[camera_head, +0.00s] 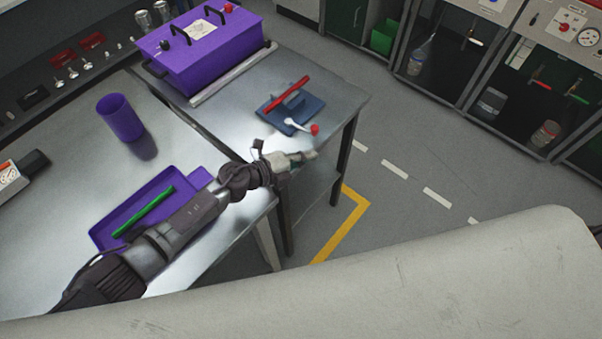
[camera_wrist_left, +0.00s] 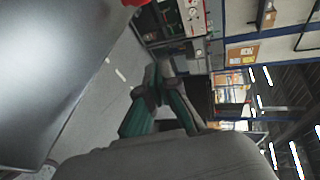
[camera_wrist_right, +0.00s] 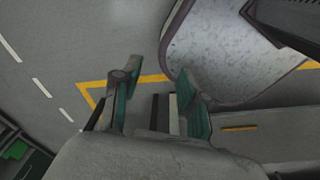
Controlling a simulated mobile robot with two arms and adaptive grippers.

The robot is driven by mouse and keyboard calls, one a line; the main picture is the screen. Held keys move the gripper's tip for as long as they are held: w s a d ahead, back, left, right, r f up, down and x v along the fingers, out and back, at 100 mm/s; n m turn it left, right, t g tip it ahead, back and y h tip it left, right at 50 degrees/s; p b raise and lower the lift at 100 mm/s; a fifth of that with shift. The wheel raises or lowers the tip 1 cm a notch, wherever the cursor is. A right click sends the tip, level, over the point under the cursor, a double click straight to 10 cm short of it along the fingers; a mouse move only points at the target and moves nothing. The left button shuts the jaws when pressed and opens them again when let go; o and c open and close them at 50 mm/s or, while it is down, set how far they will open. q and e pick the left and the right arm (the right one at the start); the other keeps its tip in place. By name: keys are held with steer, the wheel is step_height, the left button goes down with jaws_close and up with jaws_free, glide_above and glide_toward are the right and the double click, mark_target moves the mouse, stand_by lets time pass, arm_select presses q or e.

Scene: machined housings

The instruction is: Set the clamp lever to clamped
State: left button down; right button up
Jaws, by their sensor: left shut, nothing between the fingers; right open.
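The clamp fixture is a blue base plate (camera_head: 274,114) on the grey metal table, with a raised block and a long red bar (camera_head: 287,95) lying slantwise across it. Its white clamp lever (camera_head: 297,125) ends in a red knob (camera_head: 315,129) toward the table's right edge. My left gripper (camera_head: 312,154) is shut and empty, just in front of the knob and apart from it. Its closed fingers show in the left wrist view (camera_wrist_left: 165,68), where a bit of red appears at the top edge. My right gripper (camera_wrist_right: 160,72) is open and empty above the floor, away from the fixture.
A purple box (camera_head: 205,55) with black handles stands behind the fixture, with a pale bar before it. On the left table are a purple cup (camera_head: 120,117) and a purple tray (camera_head: 103,236) holding a green rod (camera_head: 143,211). Open floor lies to the right.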

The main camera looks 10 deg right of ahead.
arm_select(q)
steer(key=s+a, duration=0.1)
steer(key=s, duration=0.1)
steer(key=s+a+r+p, duration=0.1)
steer(key=s+a, duration=0.1)
steer(key=shift+s+a+r, duration=0.2)
arm_select(e)
steer(key=shift+w+r, duration=0.6)
steer(key=shift+r, duration=0.15)
arm_select(q)
steer(key=shift+s, duration=0.1)
arm_select(e)
steer(key=shift+w, duration=0.1)
steer(key=shift+w+a, duration=0.1)
